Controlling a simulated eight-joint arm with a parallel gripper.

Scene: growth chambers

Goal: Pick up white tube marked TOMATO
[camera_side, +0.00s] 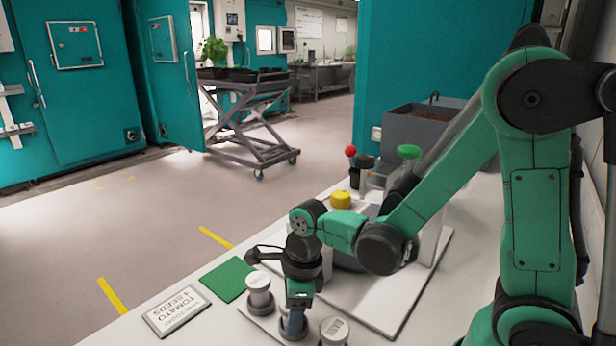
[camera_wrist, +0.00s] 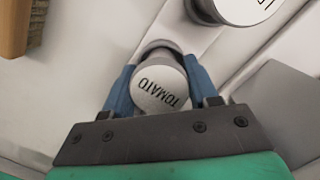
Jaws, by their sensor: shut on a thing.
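The white tube marked TOMATO (camera_wrist: 160,92) is between the two blue fingers of my gripper (camera_wrist: 160,98) in the wrist view, its lettered round top facing the camera. The fingers press on it from both sides. In the side view my gripper (camera_side: 294,322) points down at the middle place of a grey holder, between two other white tubes. The held tube is mostly hidden there behind the fingers. I cannot tell whether its foot still sits in the holder.
One white tube (camera_side: 258,289) stands left of my gripper and another (camera_side: 334,330) close on its right. A TOMATO seeds card (camera_side: 177,311) and a green square (camera_side: 227,279) lie to the left. A yellow-topped object (camera_side: 341,199) stands behind.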

